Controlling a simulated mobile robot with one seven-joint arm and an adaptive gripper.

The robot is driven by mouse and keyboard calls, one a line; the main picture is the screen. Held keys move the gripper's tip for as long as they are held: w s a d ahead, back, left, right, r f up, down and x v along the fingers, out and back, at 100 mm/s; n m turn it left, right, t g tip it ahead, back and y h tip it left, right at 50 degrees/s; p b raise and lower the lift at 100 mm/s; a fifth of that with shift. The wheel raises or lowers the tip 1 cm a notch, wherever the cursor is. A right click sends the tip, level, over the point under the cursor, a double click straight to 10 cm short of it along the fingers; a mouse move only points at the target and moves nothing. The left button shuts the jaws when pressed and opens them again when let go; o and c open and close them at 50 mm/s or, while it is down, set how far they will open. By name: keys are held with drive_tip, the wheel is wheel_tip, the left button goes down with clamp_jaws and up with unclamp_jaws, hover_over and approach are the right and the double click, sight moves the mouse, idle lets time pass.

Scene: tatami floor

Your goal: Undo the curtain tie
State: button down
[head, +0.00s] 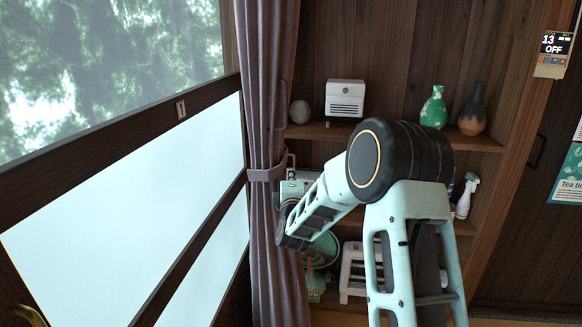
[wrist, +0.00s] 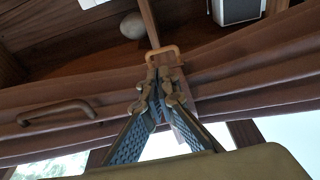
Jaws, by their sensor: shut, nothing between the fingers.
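A mauve-grey curtain (head: 262,90) hangs gathered beside the window, and it runs across the wrist view (wrist: 250,75). The curtain tie (head: 262,175) is a narrow band around it at mid-height. In the wrist view the tie (wrist: 186,132) passes behind my fingers. A brass loop (wrist: 163,52) shows at the tie's upper end, just beyond my fingertips, and beside the curtain in the head view (head: 291,160). My gripper (wrist: 160,82) is shut and empty, its tips over the tie near the loop. I cannot tell whether they touch. My arm hides much of the gripper in the head view.
A curved handle (wrist: 55,112) lies near the curtain. Wooden shelves behind hold a white boxy device (head: 345,98), a round stone-like object (head: 300,112), a green vase (head: 434,107), a brown vase (head: 472,112) and a spray bottle (head: 466,195). A framed window (head: 110,190) stands left.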

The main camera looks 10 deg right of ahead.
sight(294, 162)
drive_tip(key=w, duration=0.7)
drive_tip(key=shift+d, duration=0.45)
drive_tip(key=shift+d+f+b, duration=0.1)
drive_tip(key=shift+d+b, duration=0.05)
drive_tip(key=shift+b, duration=0.2)
drive_tip(key=shift+w+d+n+y+b, duration=0.3)
drive_tip(key=shift+d+y+b, duration=0.25)
drive_tip(key=shift+b, duration=0.25)
